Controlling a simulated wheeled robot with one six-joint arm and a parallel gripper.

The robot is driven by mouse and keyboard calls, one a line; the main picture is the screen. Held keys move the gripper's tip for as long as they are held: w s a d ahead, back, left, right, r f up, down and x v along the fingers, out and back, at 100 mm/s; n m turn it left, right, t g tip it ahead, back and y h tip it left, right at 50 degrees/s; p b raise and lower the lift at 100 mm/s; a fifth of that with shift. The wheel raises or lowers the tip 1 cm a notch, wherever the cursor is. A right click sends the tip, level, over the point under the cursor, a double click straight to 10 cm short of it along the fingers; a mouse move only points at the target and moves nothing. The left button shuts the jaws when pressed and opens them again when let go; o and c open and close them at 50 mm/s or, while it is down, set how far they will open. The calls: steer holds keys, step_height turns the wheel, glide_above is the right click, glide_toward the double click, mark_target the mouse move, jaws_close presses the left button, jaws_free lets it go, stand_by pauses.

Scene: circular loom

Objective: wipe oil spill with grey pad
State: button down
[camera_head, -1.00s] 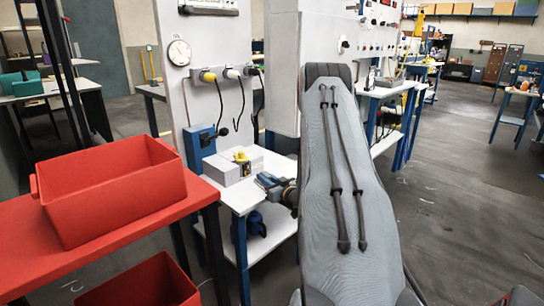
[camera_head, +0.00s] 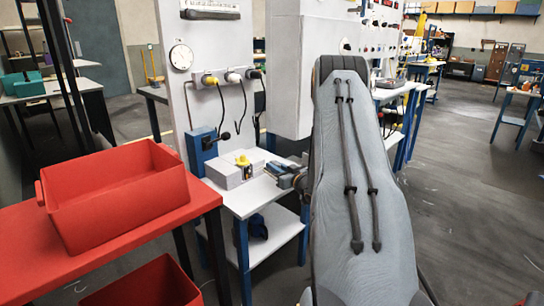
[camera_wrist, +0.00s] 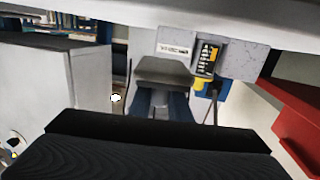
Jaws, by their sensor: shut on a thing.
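My gripper (camera_head: 284,175) is at the right side of the white bench (camera_head: 228,199) in the head view, partly hidden by my arm. In the wrist view my gripper (camera_wrist: 162,90) has its blue fingers shut on a flat grey pad (camera_wrist: 164,72). The pad lies across the fingertips, close to the bench. I cannot make out an oil spill in either view; the pad and my arm hide part of the bench top.
A grey box (camera_head: 228,171) sits on the bench beside a blue unit (camera_head: 202,152). A grey panel with plugs and hanging cables (camera_head: 222,80) rises behind. A red bin (camera_head: 120,207) stands on a red table at left. The floor (camera_head: 455,200) at right is open.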

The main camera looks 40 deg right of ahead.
mark_target(275, 162)
steer(key=shift+r+p, duration=0.8)
steer(key=shift+r, duration=0.7)
